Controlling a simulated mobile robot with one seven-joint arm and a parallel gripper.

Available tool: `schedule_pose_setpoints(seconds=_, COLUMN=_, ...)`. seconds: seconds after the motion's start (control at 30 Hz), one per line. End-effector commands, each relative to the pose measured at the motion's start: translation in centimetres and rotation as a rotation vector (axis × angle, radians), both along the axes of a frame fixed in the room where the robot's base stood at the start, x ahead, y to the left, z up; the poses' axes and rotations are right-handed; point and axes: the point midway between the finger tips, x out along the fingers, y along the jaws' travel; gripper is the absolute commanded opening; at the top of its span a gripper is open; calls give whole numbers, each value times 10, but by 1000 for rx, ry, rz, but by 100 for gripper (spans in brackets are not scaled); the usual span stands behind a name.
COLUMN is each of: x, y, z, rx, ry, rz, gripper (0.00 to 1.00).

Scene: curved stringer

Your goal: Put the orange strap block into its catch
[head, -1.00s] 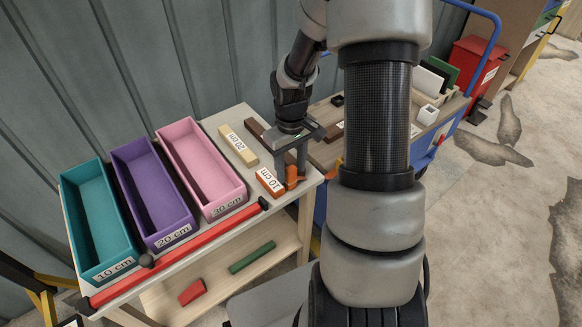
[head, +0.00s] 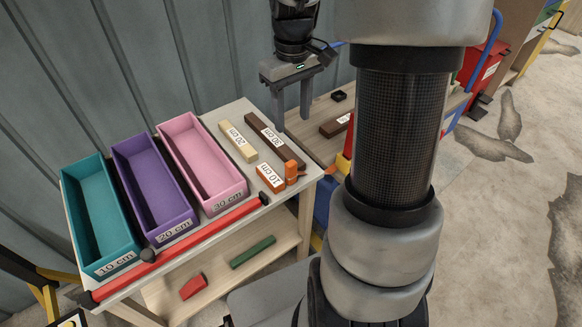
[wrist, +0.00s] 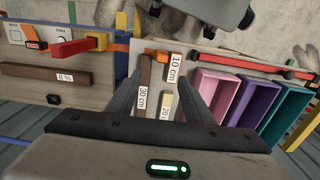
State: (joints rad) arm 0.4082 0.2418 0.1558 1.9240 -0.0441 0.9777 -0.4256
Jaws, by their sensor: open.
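A small orange piece (head: 291,172) stands on the table's right end, beside the orange block labelled 10 cm (head: 270,178). In the wrist view the orange piece (wrist: 156,57) shows beyond the fingers, next to the 10 cm block (wrist: 177,68). I cannot tell for sure whether this piece is the strap block. Another orange piece (wrist: 33,36) lies tilted on the surface at left in the wrist view. My gripper (head: 292,123) is open and empty, pointing down above the table's far right edge. I cannot clearly make out a catch.
Teal (head: 98,270), purple (head: 165,237) and pink (head: 228,202) bins stand on the left. A red bar (head: 180,245) runs along the front edge. The 20 cm block (head: 238,142) and 30 cm block (head: 272,137) lie behind the 10 cm block. Red and green blocks lie on the lower shelf.

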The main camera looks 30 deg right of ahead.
Motion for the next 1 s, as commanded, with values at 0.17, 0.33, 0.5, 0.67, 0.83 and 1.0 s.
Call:
schedule_pose_setpoints(seconds=0.17, x=-2, y=0, z=-41, rx=2, ry=6, rz=0, gripper=47)
schedule_pose_setpoints(seconds=0.33, x=-1, y=0, z=-78, rx=2, ry=5, rz=-1, gripper=47)
schedule_pose_setpoints(seconds=0.5, x=-1, y=0, z=-105, rx=0, ry=4, rz=1, gripper=47)
schedule_pose_setpoints(seconds=0.67, x=-1, y=0, z=-114, rx=0, ry=1, rz=0, gripper=47)
schedule_pose_setpoints(seconds=0.83, x=-2, y=2, z=-127, rx=1, ry=3, rz=0, gripper=47)
schedule_pose_setpoints(seconds=1.0, x=-4, y=6, z=-153, rx=0, ry=4, rz=1, gripper=47)
